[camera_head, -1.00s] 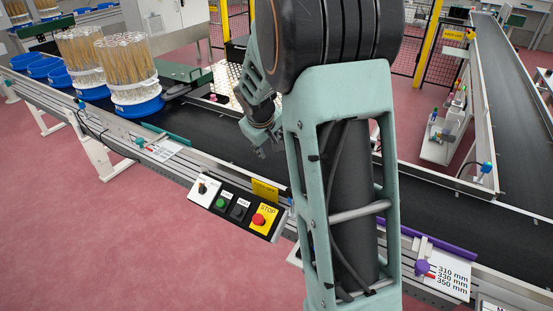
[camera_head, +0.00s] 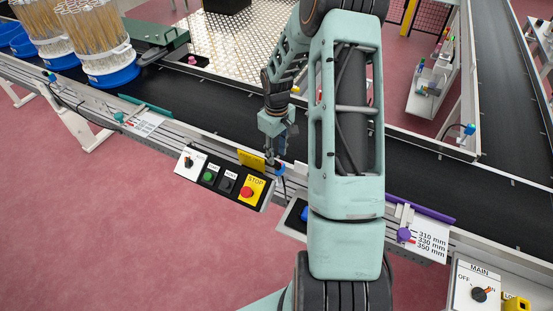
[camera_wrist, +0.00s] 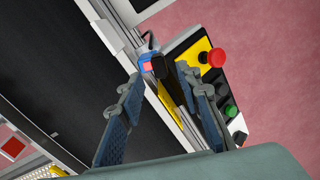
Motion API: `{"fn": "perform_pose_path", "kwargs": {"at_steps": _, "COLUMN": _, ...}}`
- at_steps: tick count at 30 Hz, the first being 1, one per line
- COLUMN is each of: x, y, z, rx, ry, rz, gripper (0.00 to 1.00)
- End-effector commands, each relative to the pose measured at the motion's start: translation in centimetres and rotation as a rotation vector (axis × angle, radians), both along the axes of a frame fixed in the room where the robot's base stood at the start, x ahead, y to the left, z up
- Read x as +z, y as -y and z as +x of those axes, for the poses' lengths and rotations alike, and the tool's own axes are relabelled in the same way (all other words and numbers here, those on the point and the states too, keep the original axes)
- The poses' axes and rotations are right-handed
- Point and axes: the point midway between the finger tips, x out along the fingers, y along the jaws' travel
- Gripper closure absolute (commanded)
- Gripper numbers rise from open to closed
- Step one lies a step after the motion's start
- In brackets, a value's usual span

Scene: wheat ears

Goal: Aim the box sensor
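A small blue sensor (camera_wrist: 148,64) with a red face stands on the conveyor's near rail, beside the control box; I take it for the box sensor. In the head view its blue body (camera_head: 280,169) shows just below my gripper (camera_head: 272,157). In the wrist view my gripper (camera_wrist: 160,78) is open, its two blue-grey fingers spread apart. A black elongated part (camera_wrist: 161,69) beside the sensor shows between the fingertips. I cannot tell whether either finger touches it.
The control box (camera_head: 222,182) with a red stop button (camera_head: 247,192) lies close to the gripper. The black conveyor belt (camera_head: 215,110) runs behind. Blue tubs of wheat ears (camera_head: 104,76) stand at the left. A purple knob (camera_head: 403,235) is at the right.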

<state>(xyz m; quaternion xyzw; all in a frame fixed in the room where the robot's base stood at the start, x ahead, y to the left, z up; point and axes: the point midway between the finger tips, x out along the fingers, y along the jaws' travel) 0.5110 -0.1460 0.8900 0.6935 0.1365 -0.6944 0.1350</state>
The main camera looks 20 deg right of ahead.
Motion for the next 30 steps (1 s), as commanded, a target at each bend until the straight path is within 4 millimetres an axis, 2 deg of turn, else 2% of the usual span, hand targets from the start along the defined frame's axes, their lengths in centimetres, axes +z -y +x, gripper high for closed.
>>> {"fn": "perform_pose_path", "kwargs": {"at_steps": 3, "x": -1.9, "y": -0.1, "z": -0.1, "rx": 0.000, "ry": -0.002, "rz": 0.000, "gripper": 0.68}}
{"fn": "perform_pose_path", "kwargs": {"at_steps": 9, "x": -4.0, "y": 0.0, "z": 0.0, "rx": 0.001, "ry": -0.001, "rz": -0.001, "gripper": 0.68}}
{"fn": "perform_pose_path", "kwargs": {"at_steps": 20, "x": -4.6, "y": 0.0, "z": 0.0, "rx": -0.001, "ry": 0.002, "rz": -0.001, "gripper": 0.68}}
{"fn": "perform_pose_path", "kwargs": {"at_steps": 21, "x": -4.6, "y": 0.0, "z": 0.0, "rx": -0.001, "ry": 0.002, "rz": -0.001, "gripper": 0.69}}
{"fn": "perform_pose_path", "kwargs": {"at_steps": 30, "x": -4.5, "y": 0.0, "z": 0.1, "rx": 0.000, "ry": 0.002, "rz": -0.001, "gripper": 1.00}}
